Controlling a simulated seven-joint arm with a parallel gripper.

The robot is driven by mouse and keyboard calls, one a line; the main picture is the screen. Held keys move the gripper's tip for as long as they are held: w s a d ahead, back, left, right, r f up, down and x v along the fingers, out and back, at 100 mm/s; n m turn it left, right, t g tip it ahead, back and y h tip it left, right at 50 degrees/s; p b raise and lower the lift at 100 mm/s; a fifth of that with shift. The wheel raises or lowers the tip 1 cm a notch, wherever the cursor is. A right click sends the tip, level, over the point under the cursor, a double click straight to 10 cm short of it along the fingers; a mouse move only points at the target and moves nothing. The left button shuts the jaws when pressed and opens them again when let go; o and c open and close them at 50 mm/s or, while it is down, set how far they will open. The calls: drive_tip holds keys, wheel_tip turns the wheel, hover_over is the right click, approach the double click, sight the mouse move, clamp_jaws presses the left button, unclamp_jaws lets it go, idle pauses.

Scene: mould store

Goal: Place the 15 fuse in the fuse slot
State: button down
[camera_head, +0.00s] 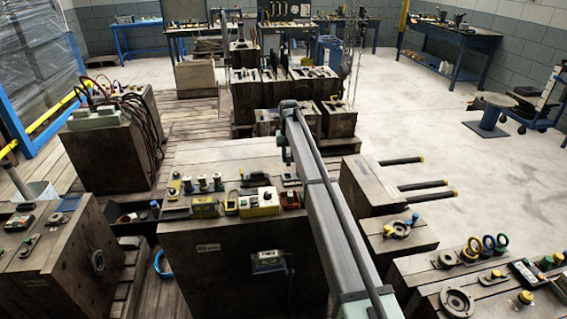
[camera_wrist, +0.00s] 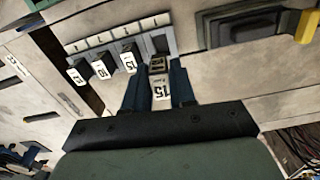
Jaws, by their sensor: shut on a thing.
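In the wrist view, my gripper (camera_wrist: 158,82) is shut on a pale fuse (camera_wrist: 161,92) marked 15, held between its two dark blue fingers. The grey fuse block (camera_wrist: 108,38) lies just beyond the fingertips, with a row of numbered slots. Several fuses stand in its slots to the left, one of them also marked 15 (camera_wrist: 130,62). The held fuse is in front of the rightmost slot (camera_wrist: 161,43), which looks dark and open. I cannot tell whether the fuse touches the slot. In the head view my arm hides most of the gripper and the held fuse.
In the wrist view, a dark box (camera_wrist: 243,27) with a yellow part (camera_wrist: 307,22) lies right of the block. In the head view, a yellow box with a pale top (camera_head: 259,203) and several small devices crowd the mould top left of my arm.

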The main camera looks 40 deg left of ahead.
sight(288, 165)
drive_tip(key=shift+n, duration=0.5)
drive_tip(key=shift+f, duration=0.1)
drive_tip(key=shift+f, duration=2.65)
drive_tip(key=shift+f, duration=0.95)
drive_tip(key=c, duration=0.8)
unclamp_jaws()
drive_tip(key=shift+c, duration=0.2)
drive_tip(key=shift+r, duration=0.15)
drive_tip(key=shift+r, duration=3.6)
